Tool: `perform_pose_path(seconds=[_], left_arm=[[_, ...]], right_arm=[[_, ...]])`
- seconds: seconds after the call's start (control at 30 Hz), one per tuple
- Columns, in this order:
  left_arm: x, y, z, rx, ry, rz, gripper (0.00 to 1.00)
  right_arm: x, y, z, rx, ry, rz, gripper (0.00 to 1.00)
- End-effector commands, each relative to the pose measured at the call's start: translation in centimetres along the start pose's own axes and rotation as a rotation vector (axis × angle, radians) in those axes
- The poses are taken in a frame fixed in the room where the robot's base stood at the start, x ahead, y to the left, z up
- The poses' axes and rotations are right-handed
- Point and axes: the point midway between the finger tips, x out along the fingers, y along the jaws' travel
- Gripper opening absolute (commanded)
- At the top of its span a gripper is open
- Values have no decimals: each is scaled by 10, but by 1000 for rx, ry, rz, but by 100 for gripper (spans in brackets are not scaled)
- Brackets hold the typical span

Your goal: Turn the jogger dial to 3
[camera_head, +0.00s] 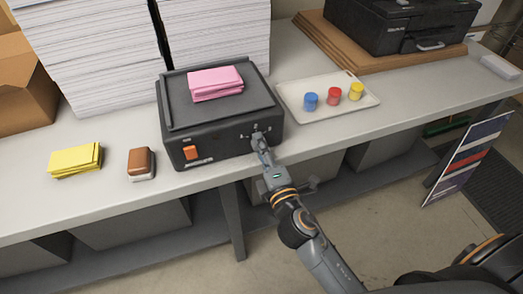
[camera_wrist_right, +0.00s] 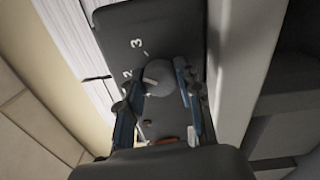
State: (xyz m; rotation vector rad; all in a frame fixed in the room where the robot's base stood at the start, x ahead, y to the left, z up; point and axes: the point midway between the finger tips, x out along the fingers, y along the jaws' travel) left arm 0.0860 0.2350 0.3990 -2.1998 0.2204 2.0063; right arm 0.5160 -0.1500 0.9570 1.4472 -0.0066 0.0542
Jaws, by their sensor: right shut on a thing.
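The jogger (camera_head: 190,128) is a dark grey box on the bench with an orange switch (camera_head: 190,153) at the left of its front face. Its dial (camera_wrist_right: 160,78) is a round grey knob at the right end of that face. In the right wrist view, the printed numbers 2 and 3 show beside the knob; I cannot tell exactly where it points. My right gripper (camera_head: 260,141) is at the dial, its blue-sided fingers on either side of the knob, shut on it. In the head view the gripper partly hides the dial. My left gripper is not in view.
Pink paper (camera_head: 215,82) lies on the jogger. Yellow paper (camera_head: 75,161) and a brown-and-white block (camera_head: 141,164) lie to its left. A white tray (camera_head: 298,116) with blue, red and yellow pots is to its right. Tall paper stacks (camera_head: 85,60) stand behind.

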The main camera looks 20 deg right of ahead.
Motion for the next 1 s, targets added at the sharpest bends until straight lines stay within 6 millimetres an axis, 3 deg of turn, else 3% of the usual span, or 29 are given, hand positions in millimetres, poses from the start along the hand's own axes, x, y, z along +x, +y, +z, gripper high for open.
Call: perform_pose_path(seconds=[0.5, 1.0], left_arm=[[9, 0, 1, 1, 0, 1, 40], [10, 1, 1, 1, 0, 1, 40]], right_arm=[[0, -1, 0, 397, -16, -3, 3], [0, 0, 0, 507, -19, -3, 3]])
